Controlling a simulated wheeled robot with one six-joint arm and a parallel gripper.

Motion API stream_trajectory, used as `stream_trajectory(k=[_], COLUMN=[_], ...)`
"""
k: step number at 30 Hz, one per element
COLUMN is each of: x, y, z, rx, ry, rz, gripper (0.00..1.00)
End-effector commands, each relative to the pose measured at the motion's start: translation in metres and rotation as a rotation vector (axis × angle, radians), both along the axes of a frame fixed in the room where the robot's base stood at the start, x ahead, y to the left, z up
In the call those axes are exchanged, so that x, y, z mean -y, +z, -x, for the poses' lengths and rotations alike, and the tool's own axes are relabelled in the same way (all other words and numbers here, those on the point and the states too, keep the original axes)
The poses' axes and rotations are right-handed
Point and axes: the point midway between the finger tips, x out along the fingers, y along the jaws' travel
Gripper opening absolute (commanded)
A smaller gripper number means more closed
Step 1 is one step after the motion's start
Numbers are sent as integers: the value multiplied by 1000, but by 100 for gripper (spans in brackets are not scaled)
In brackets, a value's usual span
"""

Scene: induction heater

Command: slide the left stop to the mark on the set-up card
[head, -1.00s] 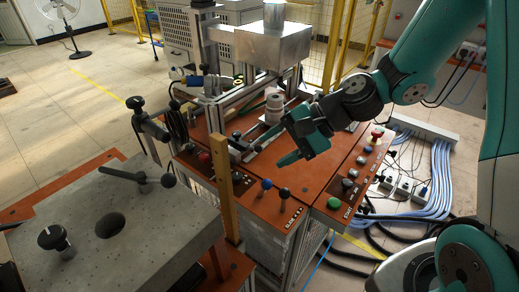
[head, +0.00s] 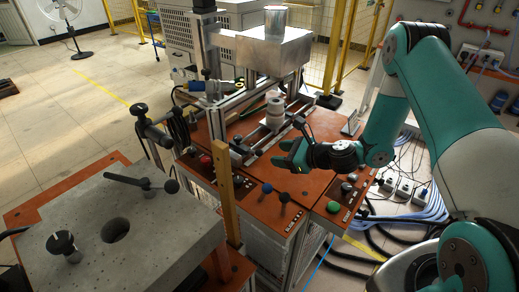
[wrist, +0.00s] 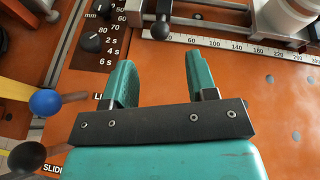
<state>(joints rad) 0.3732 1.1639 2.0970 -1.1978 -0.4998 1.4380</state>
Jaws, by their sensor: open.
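My gripper (head: 284,153) is open and empty above the orange bench top, on the near side of the rail. In the wrist view its two green fingers (wrist: 164,75) stand apart, pointing at the scale. The left stop (wrist: 160,24), a dark piece with a round knob, stands on the rail just beyond the fingertips, not touching them. It also shows in the head view (head: 238,148), small, at the rail's near left end. The white scale (wrist: 220,46) with numbers runs along the rail to the right. I cannot make out the set-up card or its mark.
A white cylinder (head: 275,113) stands by the rail under a metal box (head: 265,48). Blue (head: 267,188) and black (head: 284,195) ball levers stand near the bench's front edge. Dial knobs (wrist: 95,41) lie left of the fingers. A wooden post (head: 228,200) rises at left.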

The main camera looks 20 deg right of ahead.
Motion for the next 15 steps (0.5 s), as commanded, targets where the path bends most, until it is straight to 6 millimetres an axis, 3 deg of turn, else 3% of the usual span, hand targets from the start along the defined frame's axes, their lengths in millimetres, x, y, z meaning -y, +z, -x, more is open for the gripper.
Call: stream_trajectory(k=[6, 15], x=[-30, -49], y=[-15, -30], z=[-33, -57], rx=[2, 1], ry=[6, 2], rz=[2, 1], gripper=[52, 52])
